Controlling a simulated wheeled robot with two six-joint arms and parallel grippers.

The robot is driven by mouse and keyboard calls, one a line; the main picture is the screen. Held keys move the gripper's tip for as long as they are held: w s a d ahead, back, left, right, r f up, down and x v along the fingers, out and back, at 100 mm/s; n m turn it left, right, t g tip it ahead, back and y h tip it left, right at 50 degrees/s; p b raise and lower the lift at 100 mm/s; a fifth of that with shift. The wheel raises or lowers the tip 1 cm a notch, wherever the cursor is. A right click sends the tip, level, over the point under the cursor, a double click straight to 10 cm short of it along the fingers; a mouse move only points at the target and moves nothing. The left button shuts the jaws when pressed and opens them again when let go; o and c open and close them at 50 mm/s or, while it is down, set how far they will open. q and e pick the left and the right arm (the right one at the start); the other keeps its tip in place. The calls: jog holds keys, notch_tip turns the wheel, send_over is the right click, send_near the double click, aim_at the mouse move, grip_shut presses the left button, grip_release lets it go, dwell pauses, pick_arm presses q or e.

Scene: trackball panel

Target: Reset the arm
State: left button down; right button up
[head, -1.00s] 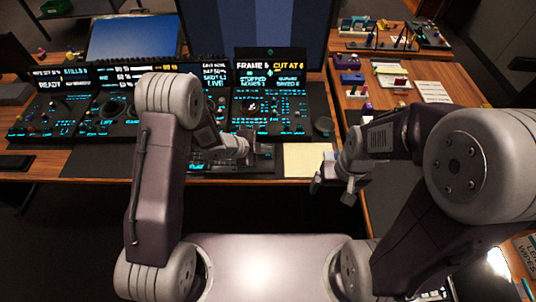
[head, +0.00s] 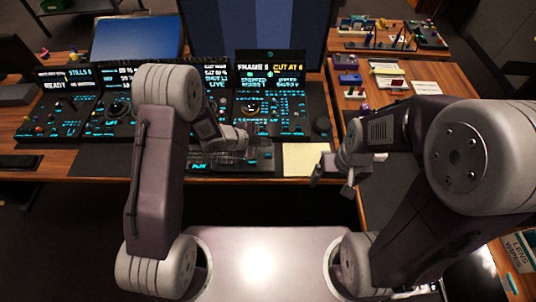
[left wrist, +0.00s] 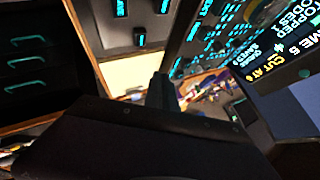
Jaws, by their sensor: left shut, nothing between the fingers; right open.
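The trackball panel, a row of dark consoles with lit cyan keys (head: 270,120), stands along the far part of the desk. My left gripper (head: 242,143) hangs over the small front keypad (head: 210,162) with its fingers shut and empty. I cannot tell whether it touches the keys. Its dark fingers also show in the left wrist view (left wrist: 163,92), with lit keys and a tilted screen beyond. My right gripper (head: 332,176) is open and empty, in front of the desk's right edge beside the pale notepad (head: 305,158). My left arm hides part of the consoles.
A large monitor (head: 265,25) stands behind the consoles. A side table on the right holds small tools, cards (head: 427,88) and blocks (head: 352,80). A lens wipes box (head: 518,252) lies at lower right. The dark floor between me and the desk is clear.

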dwell(0.3)
pick_arm(q)
jog(key=w+a+r+t, duration=0.15)
jog(key=w+r, duration=0.25)
jog(key=r, duration=0.4)
jog(key=s+a+r+n+t+y, duration=0.1)
jog(key=a+r+n+t+y, duration=0.25)
jog(key=a+r+n, duration=0.45)
jog(key=s+a+f+n+g+y, duration=0.35)
jog(key=s+a+n, duration=0.25)
jog(key=s+a, duration=0.3)
jog(key=s+d+f+n+g, duration=0.1)
jog(key=s+f+n+g, duration=0.2)
jog(key=s, duration=1)
jog(key=n+g, duration=0.2)
jog(key=n, duration=0.1)
jog(key=shift+s+d+f+g, duration=0.2)
jog(key=shift+d+g, duration=0.1)
jog(key=shift+g, duration=0.05)
